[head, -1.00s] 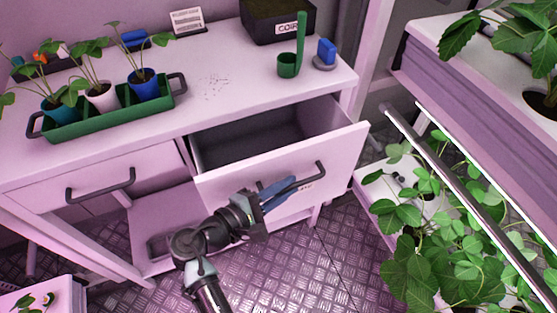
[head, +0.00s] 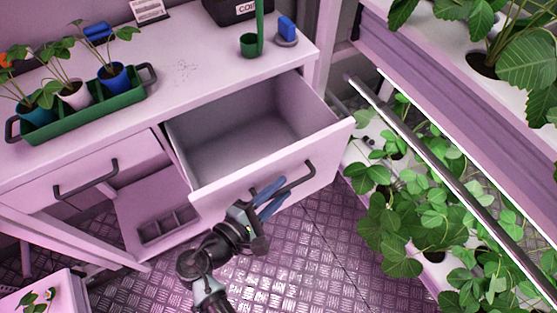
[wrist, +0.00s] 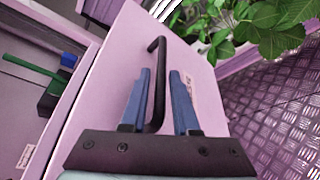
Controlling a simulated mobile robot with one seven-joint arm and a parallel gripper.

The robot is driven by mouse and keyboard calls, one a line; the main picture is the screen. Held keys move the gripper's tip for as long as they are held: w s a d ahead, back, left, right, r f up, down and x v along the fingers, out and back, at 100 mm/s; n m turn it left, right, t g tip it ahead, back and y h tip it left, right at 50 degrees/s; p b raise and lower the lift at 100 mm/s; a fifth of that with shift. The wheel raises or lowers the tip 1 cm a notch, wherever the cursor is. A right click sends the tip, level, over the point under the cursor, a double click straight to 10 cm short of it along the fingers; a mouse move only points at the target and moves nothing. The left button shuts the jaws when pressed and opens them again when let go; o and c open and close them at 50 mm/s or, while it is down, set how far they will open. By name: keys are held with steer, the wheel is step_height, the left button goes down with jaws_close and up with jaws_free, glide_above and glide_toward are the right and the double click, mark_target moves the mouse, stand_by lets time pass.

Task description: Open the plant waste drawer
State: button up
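The right-hand drawer (head: 270,190) of the pale bench is pulled well out, and its grey inside shows empty. Its dark bar handle (head: 300,178) is on the front face; it also shows in the wrist view (wrist: 158,60). My gripper (head: 277,190) is at the left part of this handle.
A second drawer (head: 60,185) on the left is closed. The bench top holds a green planter tray (head: 85,125), a green scoop (head: 250,45) and a blue-topped item (head: 287,30). A leafy plant rack (head: 440,115) stands close to the drawer's right. Metal floor (head: 310,250) is clear in front.

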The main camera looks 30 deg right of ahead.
steer(key=shift+o, duration=0.8)
steer(key=v, duration=1.3)
